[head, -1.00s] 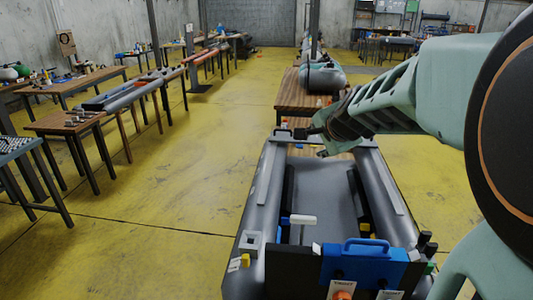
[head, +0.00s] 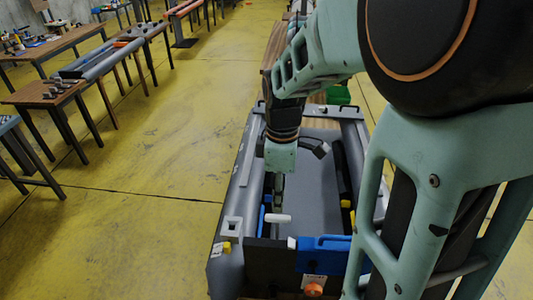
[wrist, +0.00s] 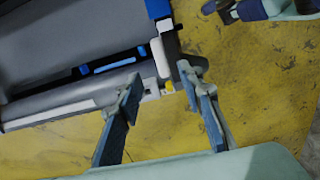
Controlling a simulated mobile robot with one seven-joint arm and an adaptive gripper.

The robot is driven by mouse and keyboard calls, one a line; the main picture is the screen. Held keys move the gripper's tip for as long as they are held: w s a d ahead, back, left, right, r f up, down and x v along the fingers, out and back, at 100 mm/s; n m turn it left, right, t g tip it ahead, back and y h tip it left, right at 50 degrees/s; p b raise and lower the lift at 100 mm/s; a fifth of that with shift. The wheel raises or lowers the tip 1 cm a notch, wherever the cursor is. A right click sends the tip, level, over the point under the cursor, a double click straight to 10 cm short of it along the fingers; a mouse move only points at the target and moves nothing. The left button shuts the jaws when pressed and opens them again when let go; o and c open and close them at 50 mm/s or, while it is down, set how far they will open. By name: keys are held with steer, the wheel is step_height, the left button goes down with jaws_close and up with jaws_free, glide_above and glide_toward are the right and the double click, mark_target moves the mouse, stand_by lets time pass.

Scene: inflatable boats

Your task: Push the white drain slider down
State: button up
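The white drain slider (head: 277,218) is a small white T-shaped handle at the near end of the grey inflatable boat (head: 228,270), left of a blue box. In the wrist view the white piece between my fingers (wrist: 160,57) looks like the same slider. My gripper (head: 277,192) points down over the boat, just beyond the slider in the head view. In the wrist view my gripper (wrist: 160,78) is open, its two fingers wide apart with nothing held. I cannot tell the height gap between fingertips and slider.
The blue box (head: 325,250) with an orange knob (head: 313,290) below it stands right of the slider. Yellow floor is open to the left; workbenches (head: 50,95) stand farther off.

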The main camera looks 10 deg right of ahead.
mark_target(278, 217)
step_height(278, 217, down, 10)
steer(key=b, duration=0.7)
steer(key=shift+s+b, duration=0.1)
steer(key=shift+b, duration=0.25)
jaws_close()
